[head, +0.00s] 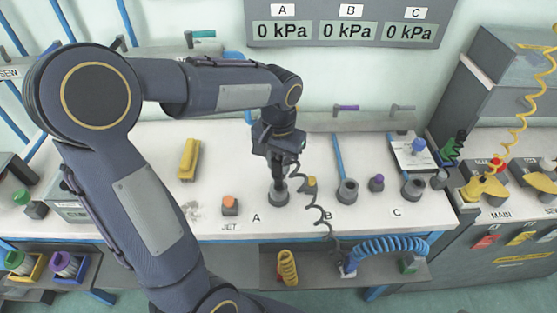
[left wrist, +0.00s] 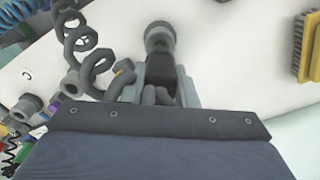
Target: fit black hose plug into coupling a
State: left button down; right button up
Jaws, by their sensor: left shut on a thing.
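My left gripper (head: 278,176) points down over coupling A (head: 279,198), a grey round socket behind the letter A on the white bench. The gripper is shut on the black hose plug (left wrist: 161,70), seen between its fingers in the left wrist view. The plug's lower end is at the mouth of coupling A (left wrist: 159,36); I cannot tell how deep it sits. A dark coiled hose (head: 318,205) hangs from the gripper to the shelf below; its coils show in the left wrist view (left wrist: 88,55). My right gripper is not in view.
Couplings B (head: 347,191) and C (head: 413,188) stand to the right. An orange-topped jet block (head: 230,204) stands close left of A, a yellow brush (head: 188,158) further back. The wall display (head: 347,29) reads 0 kPa for A, B and C. A blue coiled hose (head: 390,246) lies below the bench's front edge.

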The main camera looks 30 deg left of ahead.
aim_at(279, 174)
pick_arm(q)
jog(key=shift+f+b, duration=1.75)
jog(key=shift+f, duration=0.5)
jog(key=c, duration=1.1)
grip_release()
jog(key=shift+r, duration=0.15)
notch_tip(279, 174, up, 8)
jog(key=shift+f, duration=0.2)
